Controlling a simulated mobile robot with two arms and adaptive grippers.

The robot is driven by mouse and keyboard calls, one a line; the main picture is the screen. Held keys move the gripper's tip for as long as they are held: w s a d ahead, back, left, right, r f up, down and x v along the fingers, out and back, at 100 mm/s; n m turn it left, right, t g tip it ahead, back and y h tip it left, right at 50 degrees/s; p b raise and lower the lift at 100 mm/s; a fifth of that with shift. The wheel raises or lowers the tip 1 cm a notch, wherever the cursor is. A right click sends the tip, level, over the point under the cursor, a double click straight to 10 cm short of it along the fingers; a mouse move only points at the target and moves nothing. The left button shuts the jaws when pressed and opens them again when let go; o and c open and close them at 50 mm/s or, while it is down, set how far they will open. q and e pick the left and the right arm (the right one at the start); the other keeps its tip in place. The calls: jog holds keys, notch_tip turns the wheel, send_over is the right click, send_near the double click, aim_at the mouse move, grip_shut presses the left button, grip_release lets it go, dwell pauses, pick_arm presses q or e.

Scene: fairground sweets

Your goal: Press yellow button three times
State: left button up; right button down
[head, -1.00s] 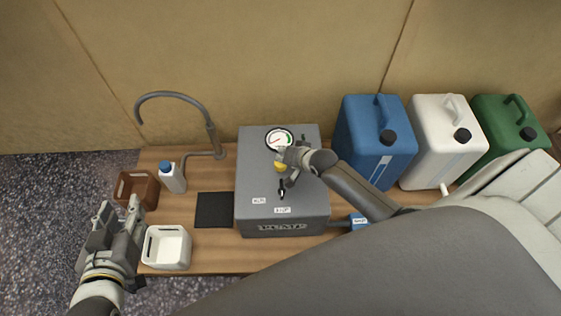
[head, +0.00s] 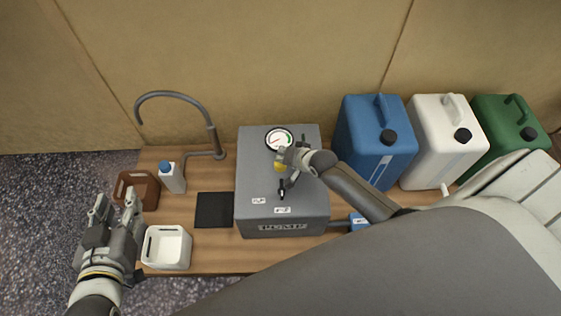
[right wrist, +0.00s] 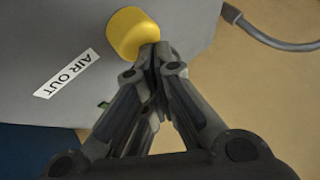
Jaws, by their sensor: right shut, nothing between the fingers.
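The yellow button (head: 279,167) is on the top of the grey pump box (head: 256,180), below a round dial. In the right wrist view the button (right wrist: 130,32) is a rounded yellow knob standing out from the grey face. My right gripper (head: 286,162) is shut and empty. Its fingertips (right wrist: 154,50) are at the lower right edge of the button and overlap it in the picture; I cannot tell whether they touch it. My left gripper (head: 115,207) is open and empty, over the left end of the table near the white bin.
An AIR OUT label (right wrist: 66,73) is beside the button. A dial (head: 279,140) and a black lever (head: 282,190) are close by on the box. Blue (head: 372,145), white (head: 437,150) and green (head: 500,125) canisters stand right. A bottle (head: 172,178), brown bin (head: 147,190) and white bin (head: 168,262) stand left.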

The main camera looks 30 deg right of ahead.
pick_arm(q)
jog(key=shift+w+d+r+t, duration=0.1)
jog(key=shift+d+r+t, duration=0.05)
jog(key=shift+r+t, duration=0.2)
pick_arm(e)
jog(key=shift+f, duration=0.35)
dwell(0.3)
pick_arm(q)
jog(key=shift+w+d+r+t+h+b, duration=0.15)
jog(key=shift+w+r+t+h+b, duration=0.2)
jog(key=shift+r, duration=0.4)
pick_arm(e)
jog(key=shift+s+f, duration=0.1)
jog(key=shift+f, duration=0.25)
dwell(0.4)
jog(key=shift+r+p, duration=0.2)
jog(key=shift+p, duration=0.1)
jog(key=shift+r+p, duration=0.25)
jog(key=shift+p, duration=0.05)
jog(key=shift+r+p, duration=0.7)
jog(key=shift+r, duration=0.2)
pick_arm(q)
jog(key=s+a+f+g+y, duration=0.2)
jog(key=s+a+f+g, duration=0.1)
jog(key=s+f+g, duration=0.4)
notch_tip(320, 180, down, 3)
jog(key=shift+s+a+r, duration=0.1)
jog(key=shift+s+a, duration=0.3)
jog(key=shift+s, duration=0.65)
